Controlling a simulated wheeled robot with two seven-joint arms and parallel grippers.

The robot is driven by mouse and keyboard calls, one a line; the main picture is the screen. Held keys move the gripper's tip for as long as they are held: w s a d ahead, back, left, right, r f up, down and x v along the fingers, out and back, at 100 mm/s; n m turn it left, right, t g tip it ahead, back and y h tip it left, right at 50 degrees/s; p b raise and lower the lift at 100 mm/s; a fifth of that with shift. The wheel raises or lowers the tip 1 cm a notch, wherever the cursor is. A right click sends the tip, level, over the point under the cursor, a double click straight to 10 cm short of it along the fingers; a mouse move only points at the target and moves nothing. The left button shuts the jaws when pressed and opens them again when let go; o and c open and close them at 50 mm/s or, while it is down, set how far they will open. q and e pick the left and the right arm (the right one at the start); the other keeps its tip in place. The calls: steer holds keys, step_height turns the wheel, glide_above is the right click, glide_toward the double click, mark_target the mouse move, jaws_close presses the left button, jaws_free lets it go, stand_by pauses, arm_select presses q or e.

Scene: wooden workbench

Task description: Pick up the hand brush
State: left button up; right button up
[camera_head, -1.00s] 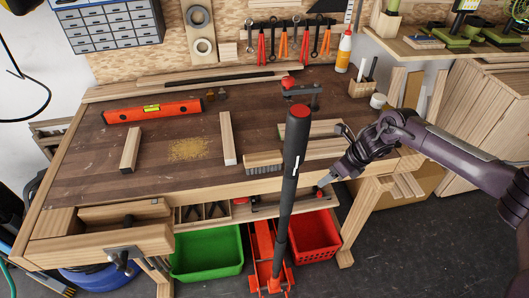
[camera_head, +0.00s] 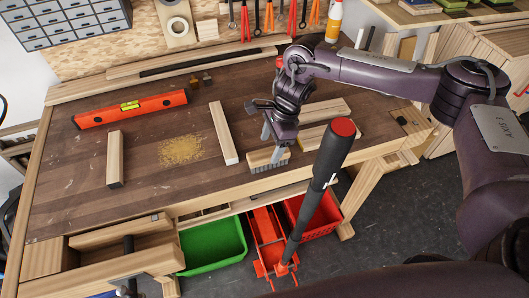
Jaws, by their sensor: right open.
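The hand brush (camera_head: 262,162) lies near the front edge of the workbench, in the middle. Its wooden body and pale bristles show at the left end; its right part is partly hidden behind my gripper and a black handle. My left gripper is not in view.
The jack's tall black handle (camera_head: 324,170) rises before the bench, close to my right arm. Wooden blocks (camera_head: 223,133) (camera_head: 115,158), sawdust (camera_head: 181,150) and a red level (camera_head: 130,109) lie to the left. Green (camera_head: 212,246) and red (camera_head: 318,222) bins sit below.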

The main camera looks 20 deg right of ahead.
mark_target(269, 153)
steer(key=f, duration=0.1)
steer(key=f+p, duration=0.1)
steer(key=s+p, duration=0.1)
steer(key=shift+a+f, duration=0.35)
steer(key=shift+f, duration=0.05)
steer(key=x, duration=0.1)
steer(key=p+x, duration=0.1)
steer(key=x, duration=0.1)
steer(key=shift+w, duration=0.3)
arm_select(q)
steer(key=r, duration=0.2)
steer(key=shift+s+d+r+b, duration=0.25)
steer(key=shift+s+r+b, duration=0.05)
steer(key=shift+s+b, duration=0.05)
arm_select(e)
steer(key=shift+f, duration=0.1)
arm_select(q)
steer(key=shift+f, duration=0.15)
arm_select(e)
steer(key=c, duration=1.1)
